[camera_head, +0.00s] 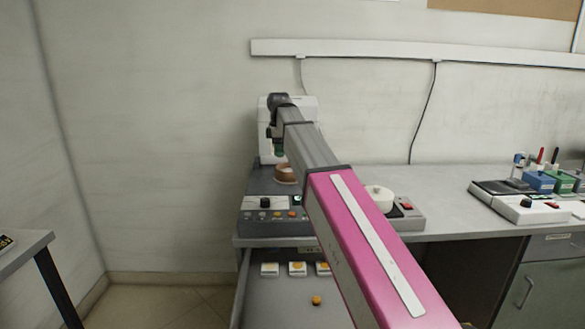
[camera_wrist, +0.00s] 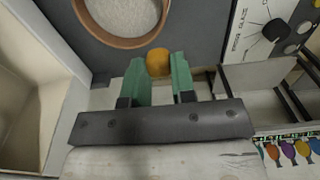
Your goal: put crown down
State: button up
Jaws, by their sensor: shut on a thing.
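In the wrist view my gripper (camera_wrist: 158,75) has its green fingers shut on a small orange-yellow lump, the crown (camera_wrist: 158,62). The crown sticks out past the fingertips, just below the rim of a round brown dish with pale grainy contents (camera_wrist: 159,38). In the head view my gripper (camera_head: 279,150) hangs small at the arm's far end, above the brown dish (camera_head: 286,174). I cannot make out the crown there. The dish stands on the dark grey control unit (camera_head: 258,188), which has a dial and buttons.
An open drawer (camera_head: 256,302) below holds white blocks (camera_head: 269,269) with yellow pieces and a loose orange piece (camera_head: 316,300). A white round pot (camera_head: 380,196) stands right of my arm. A white machine (camera_head: 305,110) is behind. Colour samples (camera_wrist: 289,151) show lower right in the wrist view.

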jog(key=w+d+f, duration=0.4)
jog(key=d, duration=0.1)
jog(key=shift+w+d+f, duration=0.1)
jog(key=shift+f, duration=1.9)
jog(key=o, duration=0.6)
jog(key=shift+f, duration=0.15)
notch_tip(320, 180, up, 12)
jog(key=shift+r, duration=0.15)
